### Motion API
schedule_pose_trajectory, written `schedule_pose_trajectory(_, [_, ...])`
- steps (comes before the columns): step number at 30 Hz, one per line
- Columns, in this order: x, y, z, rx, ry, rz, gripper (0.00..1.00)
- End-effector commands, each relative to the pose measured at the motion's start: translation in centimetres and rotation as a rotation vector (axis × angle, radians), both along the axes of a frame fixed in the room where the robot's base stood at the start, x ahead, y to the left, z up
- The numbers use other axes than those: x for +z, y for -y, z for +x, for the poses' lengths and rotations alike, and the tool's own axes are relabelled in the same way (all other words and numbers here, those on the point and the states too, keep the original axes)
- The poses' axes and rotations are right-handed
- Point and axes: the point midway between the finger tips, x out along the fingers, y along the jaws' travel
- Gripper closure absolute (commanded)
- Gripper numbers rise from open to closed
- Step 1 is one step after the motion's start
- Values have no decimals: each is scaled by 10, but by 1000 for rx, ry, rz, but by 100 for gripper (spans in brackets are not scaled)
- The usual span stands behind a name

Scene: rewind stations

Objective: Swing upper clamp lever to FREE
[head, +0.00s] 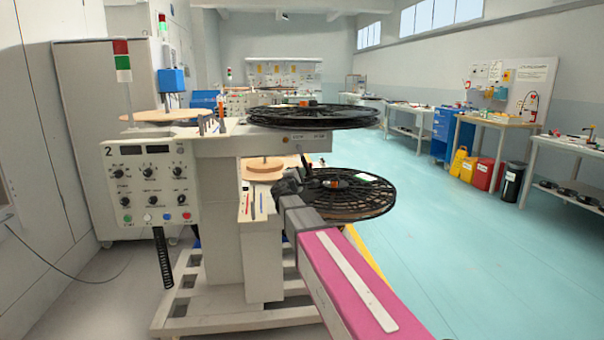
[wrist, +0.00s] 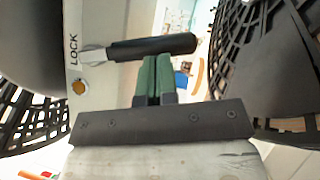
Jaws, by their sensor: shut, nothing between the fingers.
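The clamp lever has a black handle (wrist: 150,47) on a metal stem and sits on a pale plate (wrist: 88,20) marked LOCK in the wrist view. The handle sticks out sideways across that view, past the plate's edge. The LOCK mark is beside the stem end; no FREE mark is readable there. My gripper (wrist: 153,62) has its green fingers together and empty, with the tips right at the handle's near side; I cannot tell whether they touch. In the head view my gripper (head: 290,183) is between the two reels, its fingertips hard to make out.
The black upper reel (head: 315,116) is above my gripper and the lower reel (head: 345,196) is beside it, both close. A control panel (head: 151,183) faces out at left. A round wooden disc (head: 262,170) is behind my gripper. The blue floor at right is open.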

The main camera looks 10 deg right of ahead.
Motion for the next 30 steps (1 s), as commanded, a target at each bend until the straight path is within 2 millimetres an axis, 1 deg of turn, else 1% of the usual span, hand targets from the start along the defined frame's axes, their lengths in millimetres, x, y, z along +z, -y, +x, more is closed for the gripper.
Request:
schedule_pose_trajectory(3, [-1, 8, 0, -2, -1, -100, 100])
schedule_pose_trajectory(12, [4, 26, 0, -1, -1, -297, 100])
schedule_pose_trajectory(22, [12, 45, 0, 0, 0, -296, 100])
schedule_pose_trajectory(30, [24, 61, 0, -1, 0, -293, 100])
